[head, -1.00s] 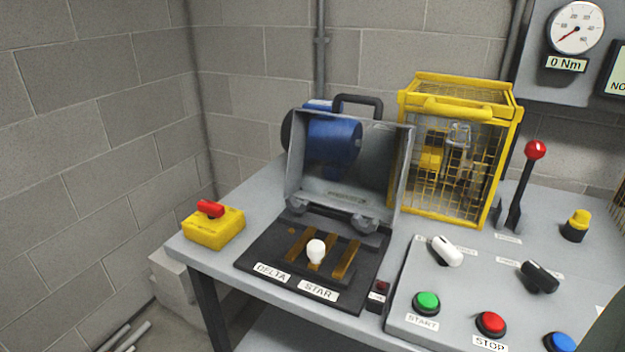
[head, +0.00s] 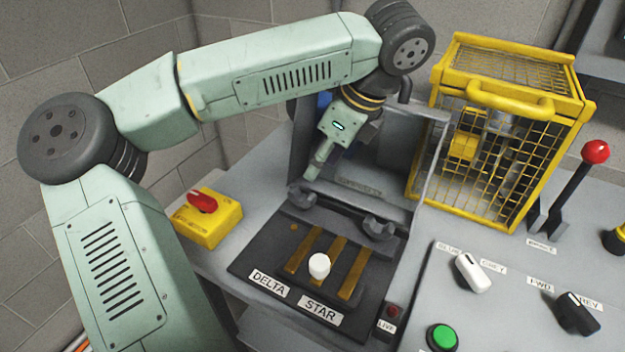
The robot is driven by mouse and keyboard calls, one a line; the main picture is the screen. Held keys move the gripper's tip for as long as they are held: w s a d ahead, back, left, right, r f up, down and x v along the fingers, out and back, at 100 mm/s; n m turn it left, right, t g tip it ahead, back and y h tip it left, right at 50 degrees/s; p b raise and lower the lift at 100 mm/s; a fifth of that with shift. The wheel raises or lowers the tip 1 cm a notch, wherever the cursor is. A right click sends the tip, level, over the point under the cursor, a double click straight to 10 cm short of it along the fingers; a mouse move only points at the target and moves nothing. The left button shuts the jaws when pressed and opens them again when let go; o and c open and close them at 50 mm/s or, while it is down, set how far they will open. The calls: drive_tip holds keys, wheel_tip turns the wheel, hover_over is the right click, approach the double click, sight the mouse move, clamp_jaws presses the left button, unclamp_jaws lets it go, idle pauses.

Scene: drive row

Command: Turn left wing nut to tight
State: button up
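The left wing nut (head: 301,196) is dark grey and sits at the left front of an open grey metal cover (head: 430,165). A matching right wing nut (head: 379,228) sits at its right front. My arm reaches in from the left, and my gripper (head: 314,172) points down just above and slightly right of the left wing nut. A small gap seems to lie between them, but contact cannot be ruled out. The gripper is seen edge-on, so its finger opening does not show. Nothing is visible in it.
A black switch base (head: 270,262) with brass bars and a white knob (head: 319,266) lies in front. A yellow box with a red switch (head: 208,217) is at left. A yellow cage (head: 480,150) and red-knobbed lever (head: 594,152) stand right, behind a control panel (head: 440,285).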

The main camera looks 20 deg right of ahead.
sight(303, 193)
drive_tip(key=p+x, duration=0.2)
drive_tip(key=x, duration=0.8)
drive_tip(key=shift+s, duration=0.15)
drive_tip(key=shift+c, duration=0.4)
clamp_jaws()
